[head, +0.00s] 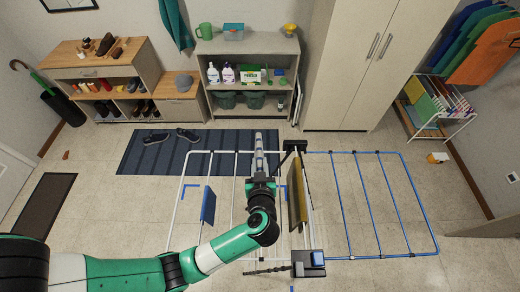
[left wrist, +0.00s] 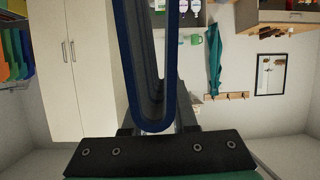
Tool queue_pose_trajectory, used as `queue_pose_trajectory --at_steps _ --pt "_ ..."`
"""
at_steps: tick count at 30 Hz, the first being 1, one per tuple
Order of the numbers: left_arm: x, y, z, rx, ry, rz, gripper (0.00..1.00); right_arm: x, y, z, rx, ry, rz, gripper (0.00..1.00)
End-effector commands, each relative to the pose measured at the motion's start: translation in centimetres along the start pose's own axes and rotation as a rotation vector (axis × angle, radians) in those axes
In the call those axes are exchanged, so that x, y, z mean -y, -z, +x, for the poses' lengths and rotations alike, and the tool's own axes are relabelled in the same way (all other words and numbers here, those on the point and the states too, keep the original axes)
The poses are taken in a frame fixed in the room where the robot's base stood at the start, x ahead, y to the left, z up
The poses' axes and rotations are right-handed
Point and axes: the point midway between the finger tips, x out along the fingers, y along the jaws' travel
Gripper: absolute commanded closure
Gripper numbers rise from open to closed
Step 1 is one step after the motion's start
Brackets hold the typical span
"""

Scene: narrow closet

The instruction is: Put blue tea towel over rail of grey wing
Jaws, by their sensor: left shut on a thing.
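My left gripper (head: 260,174) is above the middle of the drying rack, over the grey wing (head: 190,152) near its inner side. It is shut on a blue-edged folded cloth, which looks like the blue tea towel; in the left wrist view the cloth (left wrist: 155,127) is a narrow U-shaped loop seen edge-on. In the head view it is a thin pale strip, hard to make out. Another blue cloth (head: 208,205) hangs over a rail on the left of the grey wing. My right gripper is not in view.
An olive-yellow cloth (head: 297,190) hangs at the rack's middle. The blue wing (head: 437,245) is bare on the right. A dark tray with a blue item (head: 318,258) stands in front. A dark striped mat (head: 140,160), shelf unit (head: 250,50) and tall cupboard (head: 350,60) lie behind.

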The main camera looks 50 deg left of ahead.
Motion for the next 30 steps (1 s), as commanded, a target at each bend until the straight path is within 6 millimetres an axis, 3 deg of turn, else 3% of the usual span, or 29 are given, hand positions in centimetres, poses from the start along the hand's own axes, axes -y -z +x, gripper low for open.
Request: queue_pose_trajectory --at_steps 3,8,14,30 --pt "-0.1 -1.2 -0.6 0.0 -0.022 0.012 1.0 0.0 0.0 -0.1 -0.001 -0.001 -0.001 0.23" --pt "-0.3 -1.3 -0.7 -0.001 -0.027 0.015 1.0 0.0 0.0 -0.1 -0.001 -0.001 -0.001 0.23" --pt "0.8 -1.6 -0.5 0.001 -0.026 0.015 1.0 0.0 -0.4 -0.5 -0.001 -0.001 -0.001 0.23" --pt "8.2 -2.7 0.2 0.0 -0.024 0.014 1.0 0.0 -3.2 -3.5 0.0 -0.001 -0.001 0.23"
